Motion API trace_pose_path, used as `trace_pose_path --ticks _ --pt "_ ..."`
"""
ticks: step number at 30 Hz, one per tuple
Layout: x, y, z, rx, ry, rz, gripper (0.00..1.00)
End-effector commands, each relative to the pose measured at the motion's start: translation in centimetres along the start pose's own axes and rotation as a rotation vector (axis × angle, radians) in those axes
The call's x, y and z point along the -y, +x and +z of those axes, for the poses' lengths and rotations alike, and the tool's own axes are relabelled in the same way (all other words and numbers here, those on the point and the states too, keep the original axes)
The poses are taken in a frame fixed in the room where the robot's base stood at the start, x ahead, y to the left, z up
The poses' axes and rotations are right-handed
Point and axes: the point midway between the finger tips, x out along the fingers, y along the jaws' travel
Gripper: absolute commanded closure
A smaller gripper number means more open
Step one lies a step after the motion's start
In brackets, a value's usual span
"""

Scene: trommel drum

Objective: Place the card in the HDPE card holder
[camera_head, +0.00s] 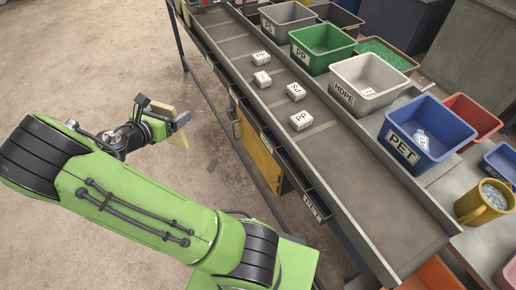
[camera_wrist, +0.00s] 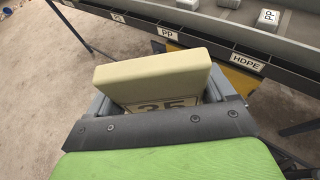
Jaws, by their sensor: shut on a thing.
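My gripper (camera_head: 176,124) is shut on a pale yellow card (camera_wrist: 150,75), a thick block with a label reading "35" partly hidden by the gripper in the wrist view. In the head view the card (camera_head: 179,138) hangs in the jaws over open floor, left of the bench and apart from it. The HDPE card holder (camera_wrist: 248,64) is a dark rail on the bench's near side with a white HDPE label. It lies beyond and to the right of the card in the wrist view. In the head view its label is not readable.
A PP label (camera_wrist: 167,33) and a PET label (camera_head: 312,207) mark other parts of the same rail. Behind are bins, including grey HDPE (camera_head: 345,93) and blue PET (camera_head: 403,150). The floor (camera_head: 90,60) at left is clear.

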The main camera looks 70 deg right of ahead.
Motion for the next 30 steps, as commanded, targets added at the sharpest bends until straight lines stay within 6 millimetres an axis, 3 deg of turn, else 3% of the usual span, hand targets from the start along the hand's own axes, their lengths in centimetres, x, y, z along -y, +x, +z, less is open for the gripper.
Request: trace_pose_path --ticks 1,3,9,15,18,23,30 --pt "1.6 2.2 1.3 -0.001 0.033 -0.062 0.48" --pt "4.0 4.8 3.3 0.0 0.066 -0.143 0.48" --pt "12.5 10.7 8.5 -0.002 0.158 -0.371 0.48" --pt "21.3 13.8 12.2 -0.007 0.237 -0.561 0.48" --pt "24.0 14.3 13.2 -0.008 0.259 -0.616 0.48" --pt "25.5 14.9 12.6 -0.012 0.265 -0.645 0.48" --pt "25.4 17.8 5.5 -0.014 0.261 -0.646 0.48"
